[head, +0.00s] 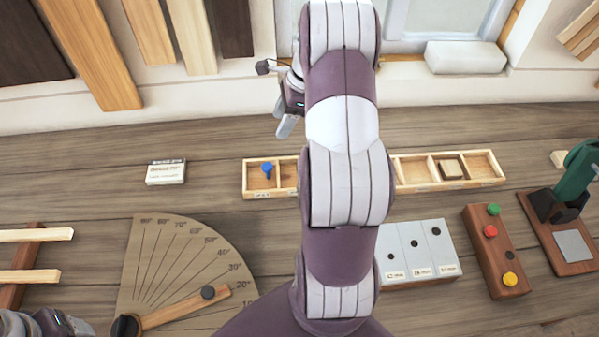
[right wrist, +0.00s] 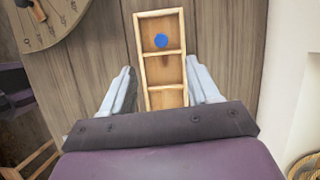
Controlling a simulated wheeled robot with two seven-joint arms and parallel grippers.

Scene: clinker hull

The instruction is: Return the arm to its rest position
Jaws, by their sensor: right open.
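My right arm (head: 345,190) stretches up the middle of the head view, across the bench and over the tray. Its gripper (head: 288,118) is above the back of the bench, near the wall. In the right wrist view the right gripper (right wrist: 160,72) is open, its two fingers wide apart with nothing between them. Beyond them is the compartment tray (right wrist: 141,60) with a blue-topped peg (right wrist: 161,40) in one compartment. My left gripper (head: 55,323) shows only partly at the bottom left corner; its fingers are cut off.
The compartment tray (head: 470,184) lies under my right arm, its middle hidden. A protractor board (head: 150,270) with a pointer, a small white box (head: 166,172), a white block panel (head: 420,255), a button block (head: 497,262) and a green tool (head: 577,180) stand around. Bench is clear at left back.

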